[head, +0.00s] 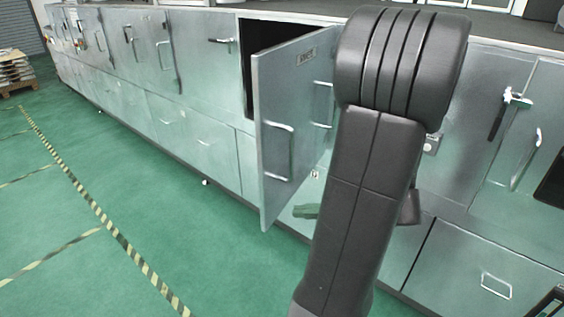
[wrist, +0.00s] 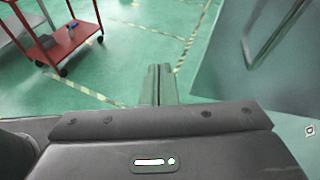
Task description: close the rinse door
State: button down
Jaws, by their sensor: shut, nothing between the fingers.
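The rinse door (head: 290,90) is a grey metal panel with a small label near its top and a pale bar handle (head: 278,152). It stands swung out from the cabinet row, with a dark opening (head: 247,65) behind it. In the wrist view a grey panel with a bar handle, which looks like the door (wrist: 240,80), fills the right side. My gripper (wrist: 160,70) is shut and empty, over the floor to the left of that panel, apart from it in the picture.
More cabinet doors (head: 190,50) and drawers run along both sides. A dark-handled door (head: 507,110) is at the right. The green floor (head: 150,210) with striped tape is clear at the left. A red cart (wrist: 62,45) stands at upper left in the wrist view.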

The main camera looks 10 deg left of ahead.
jog(key=w+d+r+m+t+y, duration=0.2)
jog(key=w+d+m+t+y, duration=0.15)
jog(key=w, duration=0.25)
jog(key=p, duration=0.3)
send_near(264, 169)
jog(key=shift+h, duration=0.35)
jog(key=x, duration=0.6)
jog(key=shift+s+r, duration=0.2)
jog(key=shift+r, duration=0.2)
jog(key=shift+w+a, duration=0.2)
jog(key=shift+a, duration=0.25)
jog(key=shift+w+a, duration=0.1)
